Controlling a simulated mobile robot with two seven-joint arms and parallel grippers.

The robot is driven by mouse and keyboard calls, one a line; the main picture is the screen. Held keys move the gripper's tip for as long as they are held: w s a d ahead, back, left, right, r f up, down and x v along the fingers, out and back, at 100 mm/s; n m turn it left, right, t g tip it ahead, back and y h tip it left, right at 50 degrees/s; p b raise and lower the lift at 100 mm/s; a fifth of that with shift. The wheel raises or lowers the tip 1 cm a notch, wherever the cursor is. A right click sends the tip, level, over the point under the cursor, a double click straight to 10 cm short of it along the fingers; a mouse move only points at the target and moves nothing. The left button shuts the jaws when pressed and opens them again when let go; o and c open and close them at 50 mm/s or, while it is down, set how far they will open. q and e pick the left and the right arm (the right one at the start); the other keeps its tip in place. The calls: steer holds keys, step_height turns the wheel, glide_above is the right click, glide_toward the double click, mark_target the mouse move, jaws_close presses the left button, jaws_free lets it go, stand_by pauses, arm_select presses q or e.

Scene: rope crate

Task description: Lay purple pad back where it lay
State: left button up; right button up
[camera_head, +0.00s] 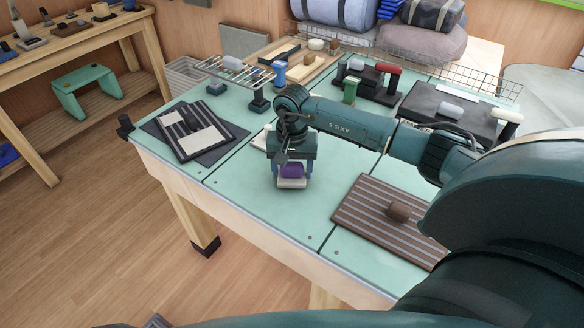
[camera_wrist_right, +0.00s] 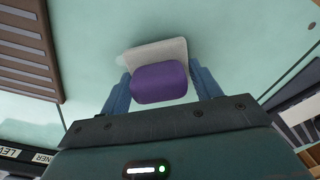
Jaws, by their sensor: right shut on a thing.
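The purple pad (camera_head: 291,171) is between the fingers of my right gripper (camera_head: 291,173), low over the green table (camera_head: 232,204). In the right wrist view the purple pad (camera_wrist_right: 160,83) sits between the two blue fingers of my right gripper (camera_wrist_right: 160,88), which is shut on it. A pale whitish block or pad (camera_wrist_right: 150,56) shows just beyond and under the purple pad; in the head view its front edge (camera_head: 291,184) shows below the purple pad. I cannot tell whether the two touch. My left gripper is not in view.
A brown slatted board (camera_head: 360,207) with a brown block (camera_head: 398,211) lies to the right. A dark mat with a striped board (camera_head: 188,143) lies to the left. A wire rack (camera_head: 238,72), a green cup (camera_head: 350,90) and dark blocks stand behind. The table front is clear.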

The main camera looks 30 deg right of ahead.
mark_target(292, 162)
steer(key=shift+f+b, duration=0.55)
steer(key=shift+f, duration=0.05)
stand_by(0.6)
steer(key=o, duration=0.9)
steer(key=shift+o, duration=0.2)
step_height(292, 162, up, 13)
steer(key=shift+s+r+b, duration=0.1)
steer(key=shift+r+b, duration=0.05)
steer(key=shift+b, duration=0.3)
